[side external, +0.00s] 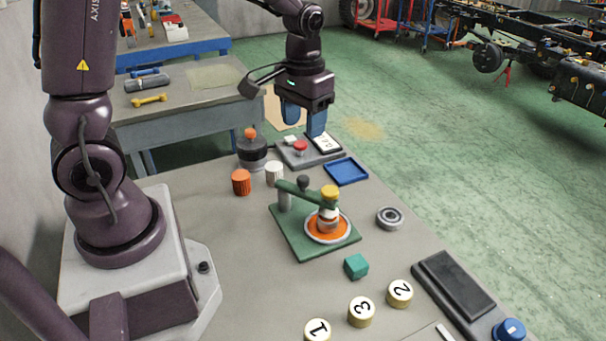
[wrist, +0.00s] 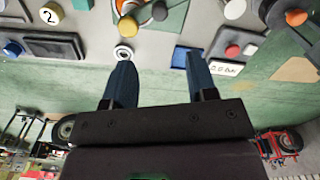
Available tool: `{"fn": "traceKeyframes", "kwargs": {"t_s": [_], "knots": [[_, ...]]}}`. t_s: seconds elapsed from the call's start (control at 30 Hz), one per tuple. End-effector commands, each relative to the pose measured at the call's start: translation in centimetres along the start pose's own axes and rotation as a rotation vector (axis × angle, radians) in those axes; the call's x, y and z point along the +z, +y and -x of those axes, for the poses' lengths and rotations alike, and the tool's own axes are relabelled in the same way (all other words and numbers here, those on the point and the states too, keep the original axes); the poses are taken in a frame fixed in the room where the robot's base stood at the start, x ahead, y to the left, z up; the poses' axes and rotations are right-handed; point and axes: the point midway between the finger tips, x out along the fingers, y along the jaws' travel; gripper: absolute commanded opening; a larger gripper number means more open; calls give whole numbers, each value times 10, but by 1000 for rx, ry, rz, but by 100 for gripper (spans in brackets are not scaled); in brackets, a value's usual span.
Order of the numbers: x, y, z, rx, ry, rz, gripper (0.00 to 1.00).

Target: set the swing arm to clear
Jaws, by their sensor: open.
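The swing arm (side external: 314,196) is a green bar with a black knob (side external: 303,182) on top, carried by a grey post on a green base plate (side external: 289,238). It points from the post over an orange disc (side external: 316,234) with a pale rim, reaching the yellow-capped stack (side external: 329,193) there. I cannot tell whether they touch. In the wrist view the knob (wrist: 160,10) and yellow cap (wrist: 128,26) show at the top edge, the arm partly cut off. My gripper (side external: 304,122) is open and empty, above the table's far edge, behind and apart from the swing arm.
A blue tray (side external: 346,171) and a panel with a red button (side external: 300,147) lie near my gripper. An orange-knobbed dark pot (side external: 251,147), orange (side external: 241,182) and white caps stand left. A bearing (side external: 390,217), teal cube (side external: 356,266) and numbered discs (side external: 361,311) lie around the plate.

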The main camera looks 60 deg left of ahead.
Motion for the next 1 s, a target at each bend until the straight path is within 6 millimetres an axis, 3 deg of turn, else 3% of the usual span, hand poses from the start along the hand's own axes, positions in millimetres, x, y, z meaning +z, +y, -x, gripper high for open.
{"fn": "traceKeyframes", "kwargs": {"t_s": [0.6, 0.8, 1.0], "knots": [[2, 0, -111, 0, -7, -1, 52], [2, 0, -124, 0, -3, -1, 52], [2, 0, -125, 0, -2, -2, 52]]}}
